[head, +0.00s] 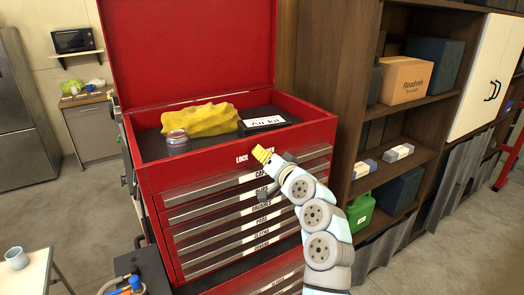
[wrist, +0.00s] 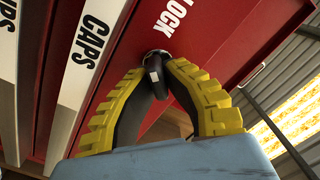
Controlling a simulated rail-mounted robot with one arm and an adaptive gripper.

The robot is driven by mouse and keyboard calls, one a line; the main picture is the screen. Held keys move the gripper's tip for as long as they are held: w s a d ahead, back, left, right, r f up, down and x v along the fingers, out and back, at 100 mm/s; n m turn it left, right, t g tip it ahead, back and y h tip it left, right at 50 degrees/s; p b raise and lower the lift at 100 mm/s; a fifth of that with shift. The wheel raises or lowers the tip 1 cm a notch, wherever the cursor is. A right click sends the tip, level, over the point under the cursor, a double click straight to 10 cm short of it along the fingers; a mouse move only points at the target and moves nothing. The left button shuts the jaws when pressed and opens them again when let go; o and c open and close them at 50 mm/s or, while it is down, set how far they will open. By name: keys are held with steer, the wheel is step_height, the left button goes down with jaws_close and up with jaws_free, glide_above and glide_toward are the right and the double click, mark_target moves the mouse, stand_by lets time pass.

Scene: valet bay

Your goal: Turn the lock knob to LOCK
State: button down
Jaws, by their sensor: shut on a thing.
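The lock knob (wrist: 154,62) is small and dark with a white mark, on the red front of the tool chest (wrist: 225,50). My gripper (wrist: 157,68) has yellow ribbed fingers, and their tips are closed on the knob from both sides. The word LOCK (wrist: 171,14) is printed on the red panel beside it. In the head view my gripper (head: 262,154) reaches the top front of the chest (head: 190,160), just right of the LOCK lettering (head: 248,158). The knob is hidden there behind the fingers. Which way the knob points is hard to tell.
The chest lid (head: 190,50) stands open. A yellow cloth (head: 200,118), a round tin (head: 176,137) and a labelled black box (head: 263,118) lie in the top tray. Labelled drawers, including CAPS (wrist: 90,40), sit below. A wooden shelf (head: 340,100) stands close on the right.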

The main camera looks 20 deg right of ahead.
steer(key=shift+f+m, duration=0.15)
steer(key=shift+m, duration=0.25)
steer(key=c, duration=1.1)
jaws_free()
steer(key=shift+s, duration=0.1)
steer(key=shift+s+d, duration=0.15)
steer(key=shift+s, duration=0.45)
steer(key=s, duration=0.3)
steer(key=s+d, duration=0.1)
steer(key=s, duration=0.6)
steer(key=shift+s+d, duration=0.2)
steer(key=shift+d, duration=0.1)
